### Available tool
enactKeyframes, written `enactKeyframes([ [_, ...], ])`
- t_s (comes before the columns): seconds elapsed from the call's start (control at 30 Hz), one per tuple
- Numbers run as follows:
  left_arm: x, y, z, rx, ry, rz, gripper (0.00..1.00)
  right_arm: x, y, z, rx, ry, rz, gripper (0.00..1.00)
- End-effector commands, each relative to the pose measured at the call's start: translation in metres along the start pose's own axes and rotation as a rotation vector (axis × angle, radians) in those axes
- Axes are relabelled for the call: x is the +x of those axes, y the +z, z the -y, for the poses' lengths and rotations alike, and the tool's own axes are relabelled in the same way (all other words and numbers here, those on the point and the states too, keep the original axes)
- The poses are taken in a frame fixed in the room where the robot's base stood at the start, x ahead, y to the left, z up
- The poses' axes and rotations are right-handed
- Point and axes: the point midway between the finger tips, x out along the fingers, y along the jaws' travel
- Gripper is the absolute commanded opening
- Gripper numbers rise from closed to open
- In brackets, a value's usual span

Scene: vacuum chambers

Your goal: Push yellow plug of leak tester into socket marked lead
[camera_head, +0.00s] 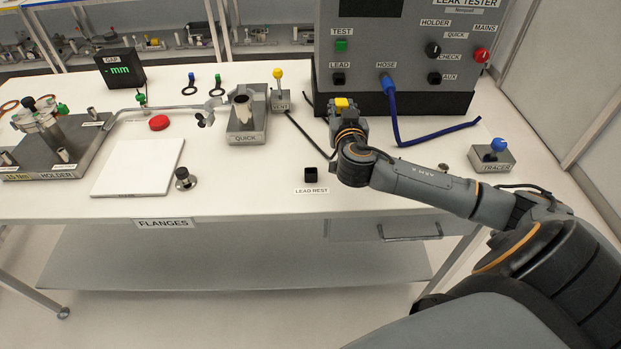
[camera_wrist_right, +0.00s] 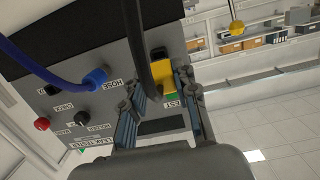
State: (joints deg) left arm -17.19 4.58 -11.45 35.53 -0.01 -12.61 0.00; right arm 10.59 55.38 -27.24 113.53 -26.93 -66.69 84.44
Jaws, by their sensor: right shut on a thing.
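The yellow plug (camera_head: 341,103) is in my right gripper (camera_head: 346,121), in front of the leak tester (camera_head: 400,52). In the head view it shows below the black socket marked LEAD (camera_head: 338,79), which is uncovered there. In the right wrist view the yellow plug (camera_wrist_right: 160,66) shows between the two fingers of my right gripper (camera_wrist_right: 163,88), near the tester's face. A dark cable crosses in front of it. The gap between plug and socket cannot be judged exactly. My left gripper is not in view.
A blue hose (camera_head: 392,105) runs from the HOSE port to the table right of my gripper. The green TEST button (camera_head: 341,46) is above LEAD. The black lead rest (camera_head: 311,174) and the QUICK block (camera_head: 245,118) stand left. A tracer box (camera_head: 492,157) stands right.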

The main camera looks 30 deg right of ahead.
Motion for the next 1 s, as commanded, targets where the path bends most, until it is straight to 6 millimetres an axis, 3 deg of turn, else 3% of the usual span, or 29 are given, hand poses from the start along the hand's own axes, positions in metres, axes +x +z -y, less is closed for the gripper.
enactKeyframes([
  [0.03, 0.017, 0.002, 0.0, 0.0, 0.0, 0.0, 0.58, 0.003, 0.009, -0.002, -0.001, 0.0, -0.023, 0.0],
  [0.33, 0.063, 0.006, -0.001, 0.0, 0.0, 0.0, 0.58, 0.01, 0.005, -0.008, -0.001, 0.0, -0.145, 0.0],
  [0.6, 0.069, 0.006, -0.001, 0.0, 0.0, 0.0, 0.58, 0.051, -0.008, -0.008, 0.001, 0.001, -0.142, 0.0],
  [1.0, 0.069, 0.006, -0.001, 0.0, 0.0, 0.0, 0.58, 0.057, -0.01, -0.007, 0.0, 0.0, -0.14, 0.0],
])
